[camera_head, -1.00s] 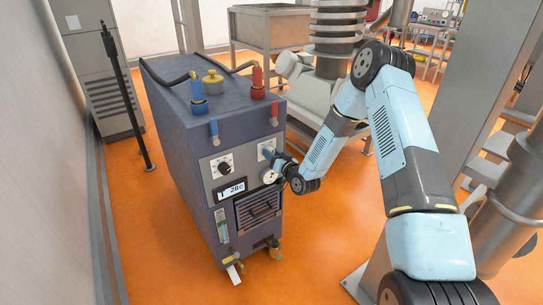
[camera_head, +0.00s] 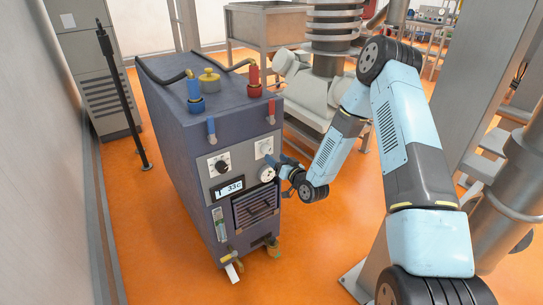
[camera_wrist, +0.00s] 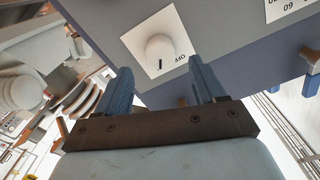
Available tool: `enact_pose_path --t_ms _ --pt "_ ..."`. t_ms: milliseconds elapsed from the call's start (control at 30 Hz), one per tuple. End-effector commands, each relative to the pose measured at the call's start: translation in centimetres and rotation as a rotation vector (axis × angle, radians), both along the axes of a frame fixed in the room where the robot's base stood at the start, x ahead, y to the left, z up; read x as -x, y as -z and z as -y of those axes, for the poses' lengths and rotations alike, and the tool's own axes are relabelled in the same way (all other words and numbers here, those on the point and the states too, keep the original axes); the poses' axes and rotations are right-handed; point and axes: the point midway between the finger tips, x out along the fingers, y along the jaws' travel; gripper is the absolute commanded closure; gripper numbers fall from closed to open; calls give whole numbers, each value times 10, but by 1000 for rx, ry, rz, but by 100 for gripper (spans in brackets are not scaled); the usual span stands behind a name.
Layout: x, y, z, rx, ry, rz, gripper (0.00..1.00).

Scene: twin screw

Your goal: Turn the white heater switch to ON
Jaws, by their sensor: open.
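The white heater switch (camera_wrist: 160,50) is a round knob on a square white plate (camera_wrist: 140,42). My gripper (camera_wrist: 159,72) is open and empty. Its blue fingers lie below and to either side of the knob in the wrist view, with visible space between them and it. In the head view, my gripper (camera_head: 284,165) is just right of the panel.
A black knob (camera_head: 222,167), a round gauge (camera_head: 267,174) and a display (camera_head: 229,188) reading about 33c share the panel. Red (camera_head: 271,110) and blue (camera_head: 211,128) levers project above. A pale machine (camera_head: 310,100) stands behind my arm. Orange floor is open at front.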

Motion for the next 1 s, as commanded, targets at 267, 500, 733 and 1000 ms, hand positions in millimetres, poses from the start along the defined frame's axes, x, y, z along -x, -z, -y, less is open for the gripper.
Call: enact_pose_path --t_ms 267,500,733,1000 --pt "44 1 30 0 1 -3 31" --pt "65 1 44 0 0 -2 31" --pt "69 1 46 0 0 -1 31" --pt "69 1 46 0 0 -1 31"
